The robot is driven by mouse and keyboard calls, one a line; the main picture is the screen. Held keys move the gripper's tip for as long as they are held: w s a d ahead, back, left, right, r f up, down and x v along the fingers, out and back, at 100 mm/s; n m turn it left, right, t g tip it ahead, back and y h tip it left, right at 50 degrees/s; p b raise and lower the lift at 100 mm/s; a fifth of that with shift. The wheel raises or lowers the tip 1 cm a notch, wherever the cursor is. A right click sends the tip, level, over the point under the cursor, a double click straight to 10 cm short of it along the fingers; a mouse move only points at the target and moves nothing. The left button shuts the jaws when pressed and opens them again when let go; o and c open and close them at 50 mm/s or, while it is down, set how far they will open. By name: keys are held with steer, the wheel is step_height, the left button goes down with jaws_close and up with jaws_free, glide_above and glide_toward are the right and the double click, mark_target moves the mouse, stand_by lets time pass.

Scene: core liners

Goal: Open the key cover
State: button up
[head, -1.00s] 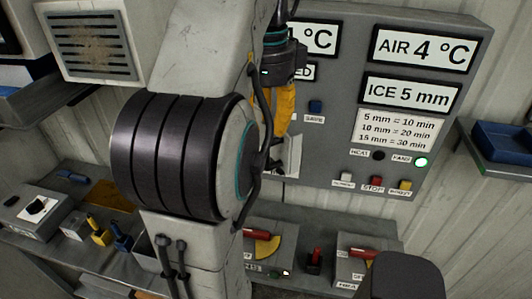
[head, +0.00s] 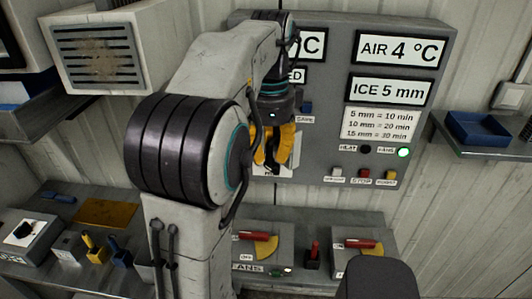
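My gripper (head: 271,150), with yellow fingers, is in front of the lower left of the grey control panel (head: 336,172). Its fingers look apart, with a dark gap or dark part between them. A pale plate (head: 293,166) on the panel shows behind and beside the fingers, with a partly covered label below it. It may be the key cover, but the gripper hides most of it. I cannot tell whether the fingers touch it.
Right of the gripper are a blue button (head: 307,108), a red stop button (head: 364,173) and a lit green lamp (head: 404,153). Below stand boxes with red-handled levers (head: 253,237). A shelf with a blue tray (head: 478,129) is at right.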

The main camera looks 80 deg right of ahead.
steer(key=shift+c, duration=0.4)
jaws_close()
